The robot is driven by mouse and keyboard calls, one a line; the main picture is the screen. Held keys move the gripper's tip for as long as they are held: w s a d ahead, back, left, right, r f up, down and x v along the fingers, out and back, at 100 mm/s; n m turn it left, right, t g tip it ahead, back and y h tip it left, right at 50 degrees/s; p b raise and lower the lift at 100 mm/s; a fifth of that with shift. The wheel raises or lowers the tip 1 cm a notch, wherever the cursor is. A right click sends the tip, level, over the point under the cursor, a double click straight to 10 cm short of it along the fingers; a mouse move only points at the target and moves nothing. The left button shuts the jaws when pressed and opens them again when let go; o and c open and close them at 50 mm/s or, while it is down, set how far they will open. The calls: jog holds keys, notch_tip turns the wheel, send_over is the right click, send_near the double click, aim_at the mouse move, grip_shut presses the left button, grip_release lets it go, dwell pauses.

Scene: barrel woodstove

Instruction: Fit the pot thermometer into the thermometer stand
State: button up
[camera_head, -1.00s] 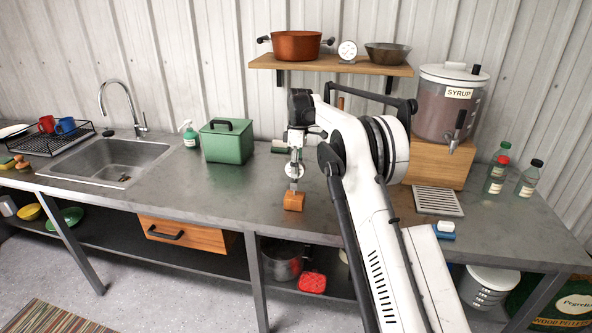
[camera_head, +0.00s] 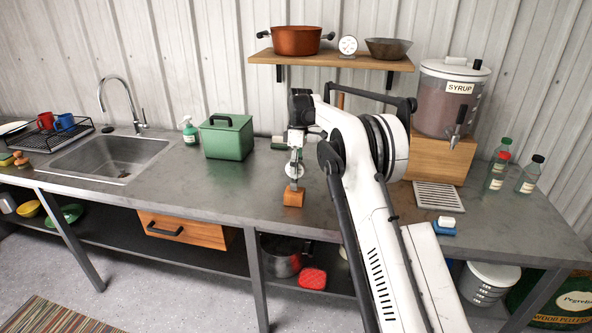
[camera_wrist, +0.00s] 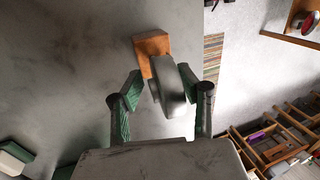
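The pot thermometer, a pale round dial (camera_head: 294,170) with a grey rim, is held by my gripper (camera_head: 295,160) over the worktop. The thermometer stand, a small orange-brown wooden block (camera_head: 293,198), stands on the worktop directly below the thermometer. The block also shows just beyond the disc in the wrist view (camera_wrist: 150,46). The thermometer's lower end overlaps the block in view. I cannot tell whether it is inside the stand.
The worktop (camera_head: 240,190) is clear around the block. A green box (camera_head: 227,137) stands to the left, and a syrup dispenser (camera_head: 449,100) on a wooden base stands to the right. A shelf (camera_head: 330,62) with pots and a white dial gauge (camera_head: 348,45) is on the wall behind.

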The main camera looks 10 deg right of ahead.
notch_tip(320, 180, up, 10)
jog(key=shift+r, duration=0.1)
dwell(0.6)
jog(key=shift+s+r, duration=0.1)
jog(key=shift+r, duration=0.05)
jog(key=s+r+m+t+b, duration=0.1)
jog(key=s+r+m+t, duration=0.1)
jog(key=s+r, duration=0.35)
jog(key=s+r+m+t+b, duration=0.1)
jog(key=s+r+m, duration=0.15)
jog(key=s, duration=0.65)
jog(key=s+r+m+t+b, duration=0.1)
jog(key=s+r+m+t, duration=0.1)
jog(key=s+r, duration=0.35)
jog(key=s+f+m+t, duration=0.1)
jog(key=s+f, duration=0.4)
jog(key=s, duration=0.5)
jog(key=s+f+m+t+b, duration=0.1)
jog(key=s+f+m+t, duration=0.1)
jog(key=s+f, duration=0.4)
jog(key=s+f+m+t+h+b, duration=0.1)
jog(key=s+f+m, duration=0.2)
jog(key=s, duration=1.1)
notch_tip(320, 180, down, 2)
jog(key=shift+f+t, duration=0.15)
jog(key=shift+t, duration=0.25)
